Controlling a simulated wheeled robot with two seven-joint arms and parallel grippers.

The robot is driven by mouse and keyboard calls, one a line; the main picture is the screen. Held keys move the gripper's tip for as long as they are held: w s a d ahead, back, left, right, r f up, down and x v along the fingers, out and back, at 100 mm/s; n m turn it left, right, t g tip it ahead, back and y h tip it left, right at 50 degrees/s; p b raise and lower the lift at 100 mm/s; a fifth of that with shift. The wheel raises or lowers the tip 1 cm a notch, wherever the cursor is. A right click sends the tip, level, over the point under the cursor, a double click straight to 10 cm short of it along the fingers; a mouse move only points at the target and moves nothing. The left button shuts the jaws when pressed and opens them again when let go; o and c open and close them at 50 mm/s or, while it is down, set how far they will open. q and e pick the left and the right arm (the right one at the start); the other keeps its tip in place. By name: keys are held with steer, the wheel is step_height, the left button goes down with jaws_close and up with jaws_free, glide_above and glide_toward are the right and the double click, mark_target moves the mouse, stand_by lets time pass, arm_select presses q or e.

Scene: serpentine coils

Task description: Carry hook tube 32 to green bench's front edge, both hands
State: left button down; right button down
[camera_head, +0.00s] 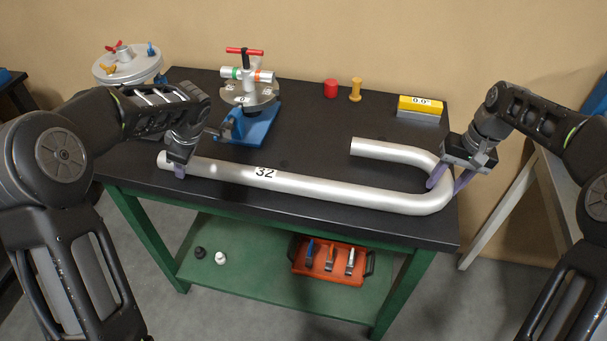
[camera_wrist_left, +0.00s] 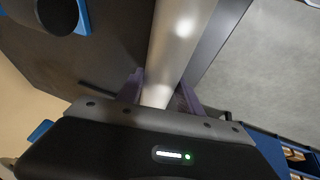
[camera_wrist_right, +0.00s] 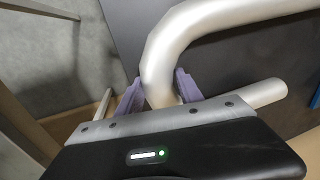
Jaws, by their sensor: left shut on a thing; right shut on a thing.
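Hook tube 32 (camera_head: 320,187) is a silver J-shaped tube with a "32" label on its long leg. It lies along the front part of the black top of the green bench (camera_head: 310,150), with its bend at the right and its short leg pointing back left. My left gripper (camera_head: 177,172) is shut on the straight end of the tube; the tube also shows between its fingers in the left wrist view (camera_wrist_left: 172,60). My right gripper (camera_head: 448,182) is shut on the bend, also seen in the right wrist view (camera_wrist_right: 165,60). I cannot tell whether the tube touches the bench top.
Behind the tube stand a blue-based fixture (camera_head: 252,122) with a red handle, a red cylinder (camera_head: 330,88), a yellow spool (camera_head: 355,90) and a yellow-grey block (camera_head: 419,107). A round flange piece (camera_head: 127,66) is at the back left. A red tool tray (camera_head: 330,262) sits on the lower shelf.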

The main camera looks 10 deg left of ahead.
arm_select(q)
steer(key=shift+a+f+b, duration=0.2)
steer(key=shift+f+b, duration=0.3)
steer(key=shift+f, duration=0.15)
arm_select(e)
steer(key=shift+d+f, duration=0.15)
steer(key=shift+f, duration=0.5)
arm_select(q)
steer(key=c, duration=1.1)
jaws_free()
steer(key=shift+s+r, duration=0.1)
steer(key=shift+c, duration=0.2)
arm_select(e)
steer(key=c, duration=1.1)
jaws_free()
steer(key=shift+r, duration=0.1)
steer(key=shift+c, duration=0.2)
arm_select(q)
steer(key=o, duration=0.4)
steer(key=shift+d, duration=0.1)
arm_select(e)
steer(key=o, duration=0.4)
arm_select(q)
steer(key=shift+s+f, duration=0.1)
steer(key=shift+f, duration=0.1)
